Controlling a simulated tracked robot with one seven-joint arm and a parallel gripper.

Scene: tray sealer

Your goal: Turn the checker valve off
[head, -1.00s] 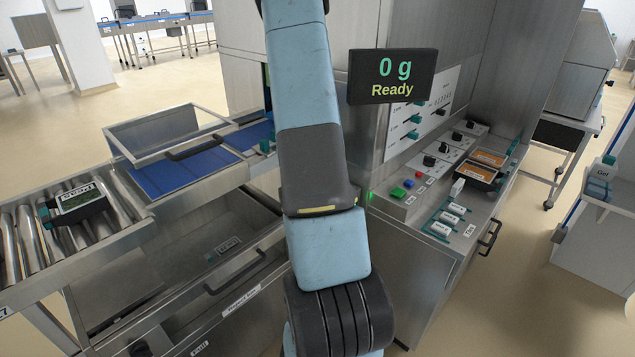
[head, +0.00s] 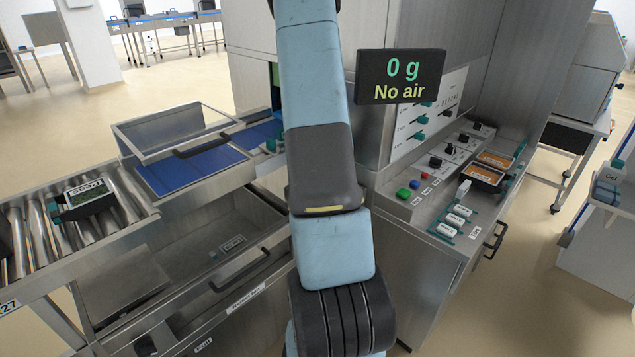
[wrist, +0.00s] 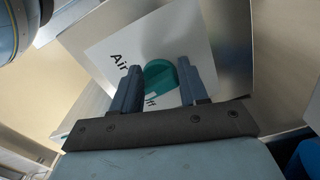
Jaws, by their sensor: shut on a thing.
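In the wrist view, a round teal valve knob (wrist: 159,73) sits on a white label plate (wrist: 110,50) with the word "Air" and a partly hidden word ending in "ff". My gripper (wrist: 162,78) is shut on the knob, with a dark blue finger on each side of it. The fingers cover part of the plate and its lettering. In the head view, a black display (head: 401,77) reads "0 g" and "No air". My gripper and the knob it holds do not show in the head view.
A control panel (head: 432,190) with coloured buttons, black knobs and orange trays is at the right. A roller conveyor (head: 20,235) with a labelled tray (head: 88,196) is at the left. Blue belts and an open drawer (head: 215,245) lie between. Open floor shows at the far left.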

